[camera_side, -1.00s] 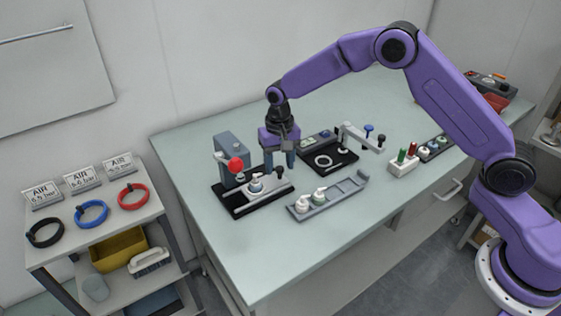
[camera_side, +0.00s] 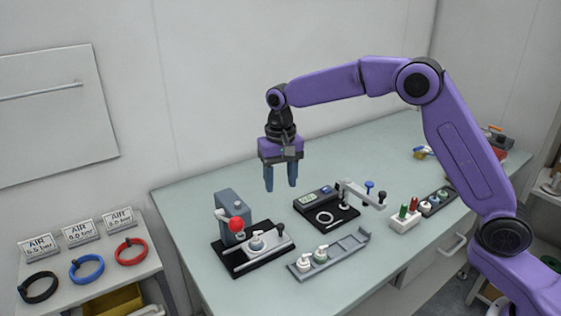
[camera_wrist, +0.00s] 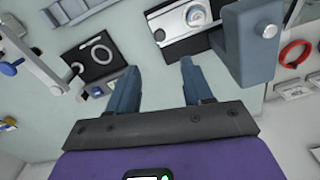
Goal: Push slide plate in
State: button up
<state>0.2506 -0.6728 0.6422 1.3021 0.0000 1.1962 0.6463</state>
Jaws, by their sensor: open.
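The silver slide plate (camera_side: 277,246) lies on the black base (camera_side: 235,271) of the grey press with a red ball knob (camera_side: 237,225). A white-topped round part (camera_side: 257,243) sits on the plate, and a small dark knob (camera_side: 280,229) stands at its far right end. The plate (camera_wrist: 174,27) also shows at the top of the wrist view, beside the grey press column (camera_wrist: 252,42). The plate extends out from the press rather than fully under it. My gripper (camera_side: 281,188) is open and empty, raised above the plate's knob end, touching nothing.
A grey tray (camera_side: 345,255) with two white-capped parts lies in front. A second black fixture (camera_side: 342,214) with a ring and clamp arm stands to the right, then a rack with red and green pegs (camera_side: 405,216). The table's front left is clear.

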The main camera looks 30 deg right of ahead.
notch_tip(320, 180, up, 5)
jog(key=shift+f, duration=0.1)
dwell(0.3)
